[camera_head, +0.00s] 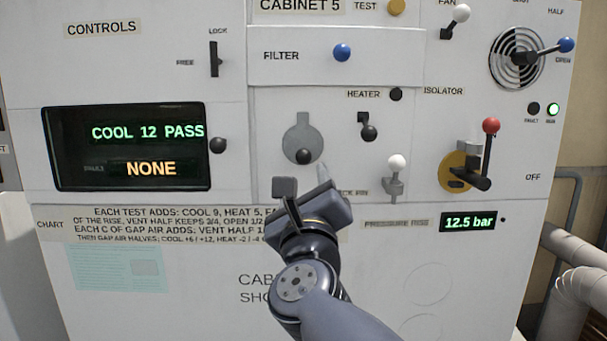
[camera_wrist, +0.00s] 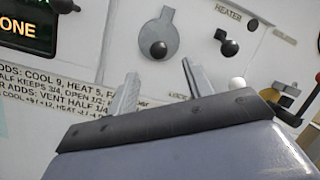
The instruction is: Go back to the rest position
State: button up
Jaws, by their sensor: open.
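My gripper (camera_head: 304,178) is raised in front of the middle of the white cabinet (camera_head: 150,240), below a grey keyhole-shaped plate (camera_head: 299,130) with a black knob. In the wrist view my gripper (camera_wrist: 163,92) shows two grey fingers standing well apart, with nothing between them. The same plate (camera_wrist: 158,35) shows beyond the fingers there. My gripper and wrist hide part of the printed chart strip and part of a label. Whether the fingertips touch the panel, I cannot tell.
A display (camera_head: 125,147) reads "COOL 12 PASS" and "NONE". A white-knobbed lever (camera_head: 396,165) and the red-knobbed isolator lever (camera_head: 489,150) stick out to the right. A pressure display (camera_head: 467,221) reads 12.5 bar. Pale pipes (camera_head: 580,285) run at the right edge.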

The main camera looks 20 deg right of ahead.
aim_at(297, 156)
dwell(0.3)
jog(key=x, duration=1)
jog(key=shift+w+d+f, duration=0.1)
jog(key=shift+w+d, duration=0.05)
jog(key=shift+w, duration=0.3)
jog(key=v, duration=1.1)
jog(key=x, duration=1.1)
jog(key=shift+w, duration=0.15)
jog(key=shift+a+m+g+h+p, duration=0.3)
jog(key=shift+a+m+h+p, duration=0.25)
jog(key=shift+m+p, duration=0.4)
jog(key=shift+a+m, duration=0.2)
jog(key=shift+m, duration=0.55)
